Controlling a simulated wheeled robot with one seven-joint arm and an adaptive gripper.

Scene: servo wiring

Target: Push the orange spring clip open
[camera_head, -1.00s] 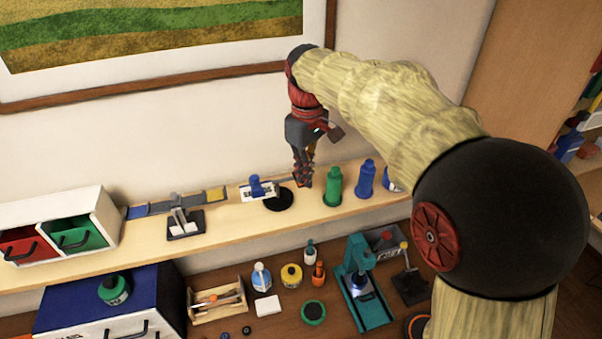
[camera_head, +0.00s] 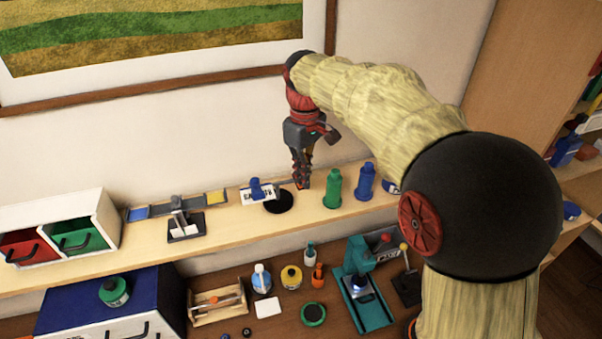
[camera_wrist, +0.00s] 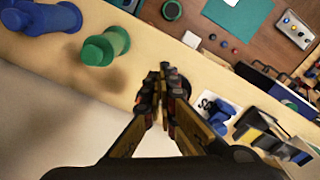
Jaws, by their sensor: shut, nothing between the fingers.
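My gripper (camera_head: 302,185) is shut and empty, pointing down just above the upper shelf. It is right of the black round disc (camera_head: 279,202) and left of the green bottle-shaped piece (camera_head: 333,190). In the wrist view my gripper's fingertips (camera_wrist: 164,70) are together, beside the dark disc (camera_wrist: 184,88). A white lettered block with a blue part (camera_head: 258,190) stands left of the disc. I cannot make out the orange spring clip for sure; the fingers cover part of the shelf there.
A blue bottle-shaped piece (camera_head: 365,182) stands right of the green one. The lower bench holds a teal press (camera_head: 362,290) and a small orange bottle (camera_head: 318,276). The wall is close behind.

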